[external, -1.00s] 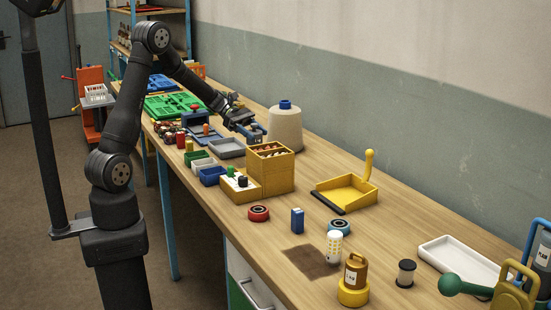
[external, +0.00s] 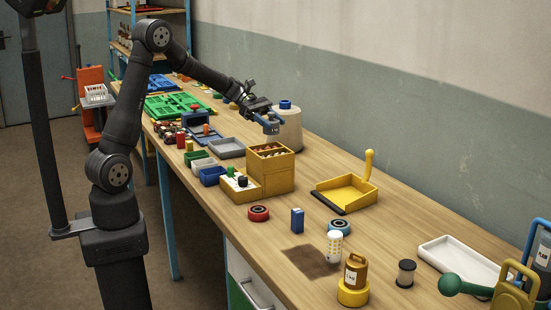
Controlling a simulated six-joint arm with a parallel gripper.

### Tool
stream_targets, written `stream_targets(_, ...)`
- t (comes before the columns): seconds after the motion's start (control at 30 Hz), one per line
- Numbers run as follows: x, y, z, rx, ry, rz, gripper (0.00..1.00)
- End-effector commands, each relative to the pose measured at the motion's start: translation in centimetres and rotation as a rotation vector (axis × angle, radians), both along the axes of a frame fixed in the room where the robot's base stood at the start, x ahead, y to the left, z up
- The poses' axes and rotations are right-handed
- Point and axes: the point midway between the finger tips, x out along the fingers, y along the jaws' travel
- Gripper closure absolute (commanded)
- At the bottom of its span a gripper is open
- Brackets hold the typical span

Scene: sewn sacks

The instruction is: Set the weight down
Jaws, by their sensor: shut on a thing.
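My gripper (external: 266,118) is above the bench in front of the white thread cone. It is shut on a small blue-grey thing (external: 271,128), held up at about the cone's mid-height. The thing is small and partly covered by the fingers, so I cannot tell whether it is a weight. A brown-gold weight with a white label (external: 355,272) stands upright in a yellow round base (external: 353,293) near the bench's front edge, far from my gripper.
The thread cone (external: 290,130) stands close behind my gripper. A yellow divided box (external: 272,175) is below it. Bare wood shows between the divided box and dustpan.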

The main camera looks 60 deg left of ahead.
Motion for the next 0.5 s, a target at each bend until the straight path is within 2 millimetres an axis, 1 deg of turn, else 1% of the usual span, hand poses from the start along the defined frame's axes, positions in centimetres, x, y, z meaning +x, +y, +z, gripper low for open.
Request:
stream_targets(0.03,0.7,-1.5,0.1,-0.001,-0.003,-0.014,1.00)
stream_targets(0.17,2.4,-5.5,0.0,-0.001,-0.004,-0.044,1.00)
stream_targets(0.2,2.9,-6.9,-0.1,-0.001,-0.003,-0.054,1.00)
stream_targets(0.27,3.6,-9.0,-0.1,-0.001,-0.002,-0.067,1.00)
stream_targets(0.3,4.0,-10.5,-0.1,-0.001,-0.003,-0.077,1.00)
stream_targets(0.37,4.6,-12.7,-0.2,-0.001,-0.003,-0.090,1.00)
stream_targets(0.5,5.5,-18.1,-0.2,0.000,-0.005,-0.121,1.00)
